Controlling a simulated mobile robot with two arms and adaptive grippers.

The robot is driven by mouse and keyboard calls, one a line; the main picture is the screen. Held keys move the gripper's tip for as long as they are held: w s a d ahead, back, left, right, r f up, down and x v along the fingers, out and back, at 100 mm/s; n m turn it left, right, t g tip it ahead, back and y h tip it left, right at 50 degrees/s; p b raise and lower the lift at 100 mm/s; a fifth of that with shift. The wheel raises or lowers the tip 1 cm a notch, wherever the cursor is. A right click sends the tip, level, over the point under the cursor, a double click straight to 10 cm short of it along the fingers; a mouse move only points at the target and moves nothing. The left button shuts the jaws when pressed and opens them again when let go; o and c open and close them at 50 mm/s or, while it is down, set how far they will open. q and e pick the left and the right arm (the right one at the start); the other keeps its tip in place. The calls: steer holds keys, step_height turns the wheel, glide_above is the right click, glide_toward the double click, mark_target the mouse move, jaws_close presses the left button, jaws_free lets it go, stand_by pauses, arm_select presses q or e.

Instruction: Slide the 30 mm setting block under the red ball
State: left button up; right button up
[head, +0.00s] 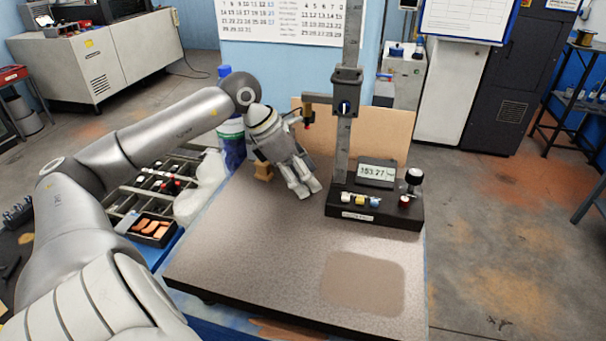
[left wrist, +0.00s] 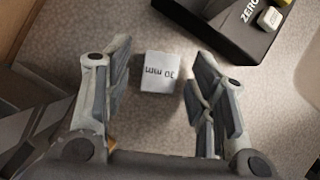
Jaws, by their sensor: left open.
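In the head view my left gripper (head: 306,188) is open and points down at the plate, left of the gauge base; I cannot make out the block there. The red ball (head: 307,126) hangs from the gauge's side arm, above the plate and behind my gripper. My right gripper is out of view.
The height gauge's black base (head: 372,214) stands right of my gripper, with buttons and a display (head: 376,172); it also shows in the left wrist view (left wrist: 222,32). A wooden piece (head: 263,171) is left of my gripper. The plate's front (head: 260,255) is clear.

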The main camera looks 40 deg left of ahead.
arm_select(q)
steer(key=v, duration=0.8)
stand_by(0.4)
stand_by(0.5)
